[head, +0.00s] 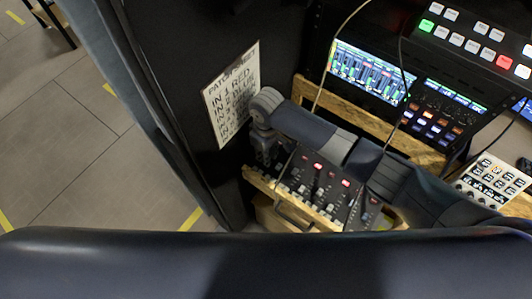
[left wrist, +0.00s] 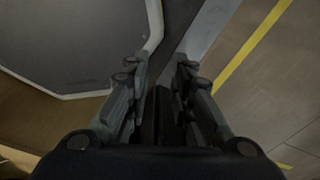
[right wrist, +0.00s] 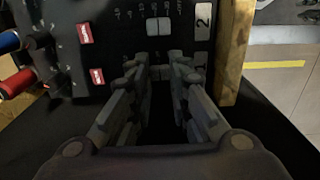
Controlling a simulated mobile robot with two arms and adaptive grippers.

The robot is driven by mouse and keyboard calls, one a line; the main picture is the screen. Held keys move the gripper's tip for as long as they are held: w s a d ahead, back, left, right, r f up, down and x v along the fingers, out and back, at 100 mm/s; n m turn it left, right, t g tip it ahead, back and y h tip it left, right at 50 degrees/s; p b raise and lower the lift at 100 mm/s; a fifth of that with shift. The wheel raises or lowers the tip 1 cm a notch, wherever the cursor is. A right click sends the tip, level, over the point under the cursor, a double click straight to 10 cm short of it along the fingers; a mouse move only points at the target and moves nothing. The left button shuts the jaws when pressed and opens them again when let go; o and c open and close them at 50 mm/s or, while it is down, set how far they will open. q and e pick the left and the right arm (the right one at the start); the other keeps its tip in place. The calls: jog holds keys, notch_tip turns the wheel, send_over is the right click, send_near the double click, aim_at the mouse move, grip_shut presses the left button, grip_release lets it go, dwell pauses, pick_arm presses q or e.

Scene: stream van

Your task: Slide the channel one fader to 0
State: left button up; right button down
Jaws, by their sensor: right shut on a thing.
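The mixer (head: 318,190) stands on a wooden shelf, with lit red buttons and several faders. In the head view my right gripper (head: 265,150) points down at its left end. In the right wrist view my right gripper (right wrist: 155,72) has its fingertips close around the small grey channel one fader cap (right wrist: 160,73), which is partly hidden between them. The channel two fader cap (right wrist: 158,27) is just beyond, in line with the label "2" (right wrist: 203,22). My left gripper (left wrist: 161,65) is open and empty above the floor; it is outside the head view.
The mixer's wooden side panel (right wrist: 235,50) is right of my right fingers. Red and blue plugs (right wrist: 15,83) are at the left. A patch sheet (head: 232,90) hangs on the dark wall. Cables hang before the lit screen (head: 370,75). A button panel (head: 490,180) lies right.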

jog(key=shift+w+d, duration=0.7)
jog(key=shift+w, duration=0.2)
jog(key=shift+w+d, duration=0.1)
jog(key=shift+w, duration=0.05)
jog(key=c, duration=1.5)
grip_release()
jog(key=shift+r, duration=0.15)
pick_arm(q)
jog(key=shift+w, duration=0.6)
pick_arm(e)
notch_tip(320, 180, up, 12)
jog(key=shift+f, duration=0.1)
pick_arm(q)
jog(key=shift+r, duration=0.1)
pick_arm(e)
jog(key=shift+f, duration=0.1)
